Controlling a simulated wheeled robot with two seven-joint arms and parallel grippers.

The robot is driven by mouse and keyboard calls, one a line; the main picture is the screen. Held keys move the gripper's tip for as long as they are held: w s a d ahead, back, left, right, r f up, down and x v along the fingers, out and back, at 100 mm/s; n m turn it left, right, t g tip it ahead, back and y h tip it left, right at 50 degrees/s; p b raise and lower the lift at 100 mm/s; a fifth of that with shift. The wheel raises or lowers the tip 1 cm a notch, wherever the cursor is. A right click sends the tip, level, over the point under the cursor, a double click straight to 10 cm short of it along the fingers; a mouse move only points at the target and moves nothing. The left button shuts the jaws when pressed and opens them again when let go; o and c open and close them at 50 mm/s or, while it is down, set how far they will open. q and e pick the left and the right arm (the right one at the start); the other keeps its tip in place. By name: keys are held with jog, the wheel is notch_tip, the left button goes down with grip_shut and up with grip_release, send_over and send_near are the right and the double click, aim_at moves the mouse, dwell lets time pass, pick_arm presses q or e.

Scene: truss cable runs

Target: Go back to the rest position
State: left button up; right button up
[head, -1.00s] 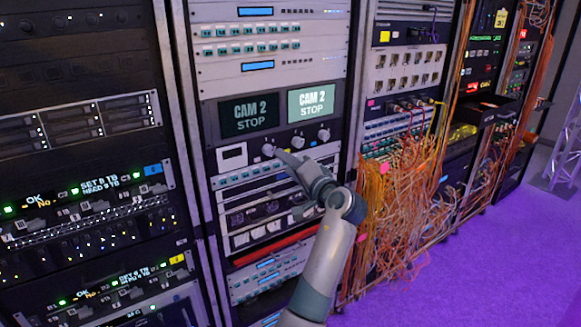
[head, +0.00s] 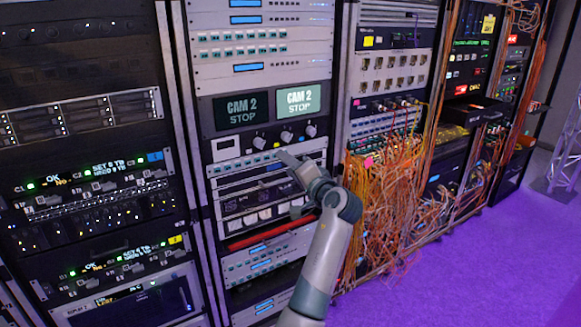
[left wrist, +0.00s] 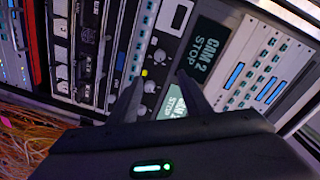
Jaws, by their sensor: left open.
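My left gripper (head: 283,156) is in front of the middle rack, just below a row of knobs (head: 286,137). In the left wrist view its two fingers (left wrist: 160,80) are spread apart with nothing between them. A knob and a lit yellow button (left wrist: 145,73) show beyond the fingertips, and I see no contact with them. My right gripper is in neither view.
Two CAM 2 STOP screens, one dark (head: 241,111) and one light (head: 304,100), sit above the knobs. Orange cables (head: 385,205) hang to the right of my arm. The purple floor (head: 480,265) is clear at the lower right.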

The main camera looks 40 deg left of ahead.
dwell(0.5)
